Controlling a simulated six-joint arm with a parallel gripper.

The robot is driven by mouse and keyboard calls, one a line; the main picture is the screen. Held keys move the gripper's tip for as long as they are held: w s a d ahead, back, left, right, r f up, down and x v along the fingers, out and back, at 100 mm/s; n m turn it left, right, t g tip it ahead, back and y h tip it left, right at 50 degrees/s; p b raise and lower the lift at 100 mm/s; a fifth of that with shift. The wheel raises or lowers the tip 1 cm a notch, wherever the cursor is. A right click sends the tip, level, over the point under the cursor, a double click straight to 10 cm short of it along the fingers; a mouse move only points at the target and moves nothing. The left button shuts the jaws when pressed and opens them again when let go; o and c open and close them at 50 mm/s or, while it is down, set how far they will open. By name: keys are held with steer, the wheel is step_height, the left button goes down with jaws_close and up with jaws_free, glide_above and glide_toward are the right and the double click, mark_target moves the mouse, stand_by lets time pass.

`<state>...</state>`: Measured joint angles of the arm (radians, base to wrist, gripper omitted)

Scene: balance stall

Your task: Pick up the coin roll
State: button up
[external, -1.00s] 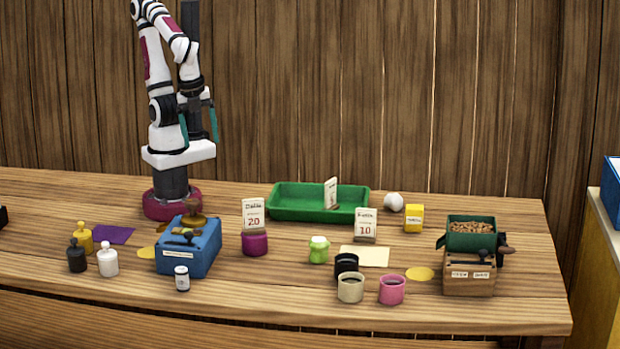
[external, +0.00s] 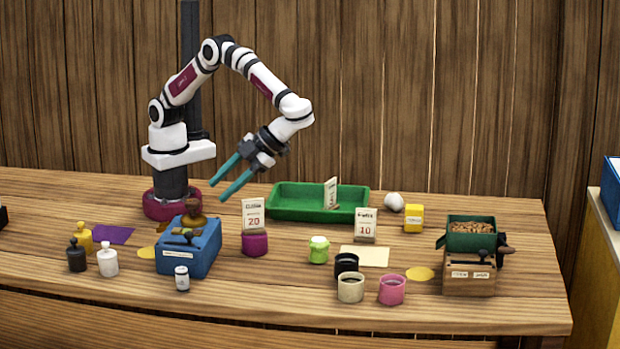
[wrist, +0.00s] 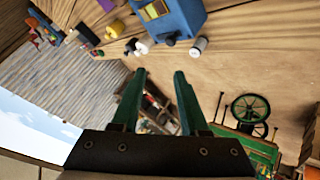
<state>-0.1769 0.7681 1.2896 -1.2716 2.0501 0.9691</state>
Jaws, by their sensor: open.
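The blue box (external: 196,254) stands right behind the cylinder. White (external: 107,261), black (external: 76,258) and yellow (external: 82,239) bottle-shaped pieces stand to its left. A green tray (external: 290,211) is behind. Small pots, including a pink one (external: 392,290), stand to the right. The table's front edge is close.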

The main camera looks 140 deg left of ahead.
steer(key=w+f+m+h, duration=0.2)
steer(key=w+f+m, duration=0.1)
steer(key=w+f, duration=0.15)
steer(key=m+h, duration=0.3)
steer(key=m, duration=0.1)
glide_toward(181, 269)
steer(key=x, duration=0.4)
steer(key=shift+d+f, duration=0.1)
steer(key=shift+f, duration=0.1)
steer(key=x, duration=0.5)
steer(key=shift+s+d, duration=0.2)
steer(key=shift+d, duration=0.15)
jaws_close()
